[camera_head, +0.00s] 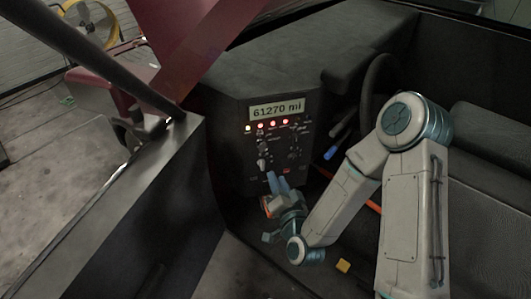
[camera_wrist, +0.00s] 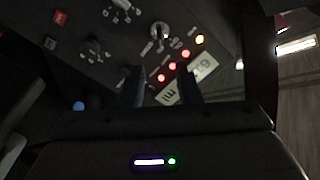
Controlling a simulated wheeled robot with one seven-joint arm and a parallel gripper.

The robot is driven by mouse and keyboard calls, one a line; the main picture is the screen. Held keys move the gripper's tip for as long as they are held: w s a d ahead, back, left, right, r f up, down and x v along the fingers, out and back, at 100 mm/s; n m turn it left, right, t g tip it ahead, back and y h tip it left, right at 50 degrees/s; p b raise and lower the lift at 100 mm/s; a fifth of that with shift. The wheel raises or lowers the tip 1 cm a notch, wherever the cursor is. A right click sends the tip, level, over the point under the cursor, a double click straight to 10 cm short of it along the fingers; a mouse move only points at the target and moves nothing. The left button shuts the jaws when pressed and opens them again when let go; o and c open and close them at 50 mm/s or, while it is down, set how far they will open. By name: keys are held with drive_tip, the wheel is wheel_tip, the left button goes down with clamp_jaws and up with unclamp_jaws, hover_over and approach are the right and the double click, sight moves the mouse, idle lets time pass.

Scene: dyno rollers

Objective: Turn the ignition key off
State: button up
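The dark control panel (camera_head: 240,150) faces me in the head view, with several small knobs and switches. I cannot clearly tell which is the ignition key. One light-grey knob (camera_head: 262,145) sits below the lights on the left, with another (camera_head: 262,164) under it. The upper knob also shows in the wrist view (camera_wrist: 160,31), beyond my fingertips. My gripper (camera_head: 278,178) is just in front of the panel's lower part. In the wrist view my gripper's two fingers (camera_wrist: 160,80) are apart with nothing between them, so it is open and touches no knob that I can see.
The display (camera_head: 277,109) reads 61270 mi, above one yellow (camera_head: 248,128) and several red lit lamps. A blue-tipped lever (camera_head: 331,153) and the steering wheel (camera_head: 379,80) are to the right. The door (camera_head: 135,205) stands left.

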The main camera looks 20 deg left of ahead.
sight(265, 151)
drive_tip(key=b+x, duration=0.3)
drive_tip(key=x, duration=1)
drive_tip(key=shift+a, duration=0.15)
clamp_jaws()
